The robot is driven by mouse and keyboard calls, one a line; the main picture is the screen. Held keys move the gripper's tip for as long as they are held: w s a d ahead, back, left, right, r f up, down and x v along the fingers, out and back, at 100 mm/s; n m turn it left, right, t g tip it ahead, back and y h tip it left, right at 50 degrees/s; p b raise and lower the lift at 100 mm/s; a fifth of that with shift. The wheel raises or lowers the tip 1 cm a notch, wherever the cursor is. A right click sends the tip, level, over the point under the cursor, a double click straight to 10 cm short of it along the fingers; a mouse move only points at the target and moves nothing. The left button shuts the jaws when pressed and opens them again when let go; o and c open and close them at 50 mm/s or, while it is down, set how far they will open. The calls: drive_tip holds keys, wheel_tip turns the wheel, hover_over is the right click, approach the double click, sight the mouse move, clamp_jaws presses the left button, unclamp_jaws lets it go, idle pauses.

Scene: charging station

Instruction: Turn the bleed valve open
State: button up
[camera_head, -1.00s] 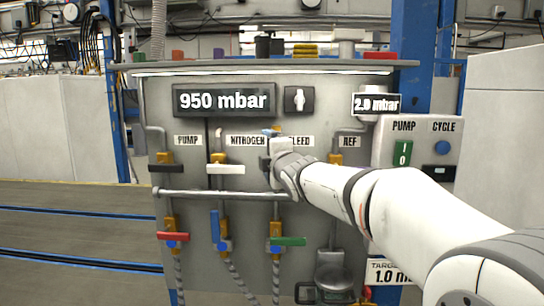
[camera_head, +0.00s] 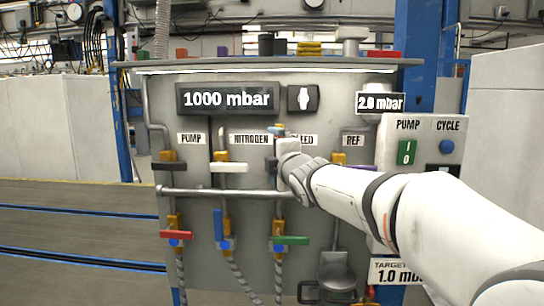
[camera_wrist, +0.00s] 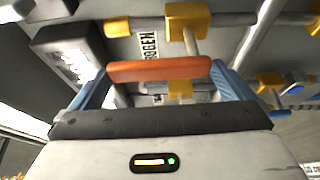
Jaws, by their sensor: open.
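The bleed valve sits under the partly covered BLEED label in the head view, mostly hidden behind my gripper (camera_head: 276,148). In the wrist view an orange-red handle (camera_wrist: 158,69), which looks like the bleed valve's, lies crosswise between the two blue fingers of my gripper (camera_wrist: 160,82). The fingers are spread wide, one near each end of the handle; I cannot tell whether they touch it. A yellow valve body (camera_wrist: 187,20) shows beyond the handle. The pressure display (camera_head: 228,99) reads 1000 mbar.
The white nitrogen handle (camera_head: 229,167) and black pump handle (camera_head: 168,166) are left of my gripper. A horizontal grey pipe (camera_head: 215,193) runs below. Red (camera_head: 176,235), blue (camera_head: 218,225) and green (camera_head: 291,240) handles sit lower. The control box (camera_head: 423,150) stands at right.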

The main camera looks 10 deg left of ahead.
drive_tip(key=v, duration=0.4)
drive_tip(key=shift+s+d, duration=0.2)
drive_tip(key=shift+s, duration=0.1)
drive_tip(key=s+d+f+m+g+h+p, duration=0.35)
drive_tip(key=d+f+m, duration=0.3)
drive_tip(key=d, duration=0.25)
drive_tip(key=s+d+f+m+g+h+p, duration=0.2)
drive_tip(key=s+d+f+m+h, duration=0.35)
drive_tip(key=d, duration=0.45)
drive_tip(key=s+d+f+m+g+p, duration=0.1)
drive_tip(key=s+d+f+m+g, duration=0.1)
drive_tip(key=s, duration=0.4)
drive_tip(key=s+d+f+m+g+p, duration=0.1)
drive_tip(key=s+d+f+m+g, duration=0.2)
drive_tip(key=s+f+m, duration=0.2)
drive_tip(key=s+d+f+m+g+p, duration=0.1)
drive_tip(key=s+f+m, duration=0.3)
drive_tip(key=s, duration=0.5)
drive_tip(key=shift+d+m+g, duration=0.6)
drive_tip(key=shift+d+g, duration=0.15)
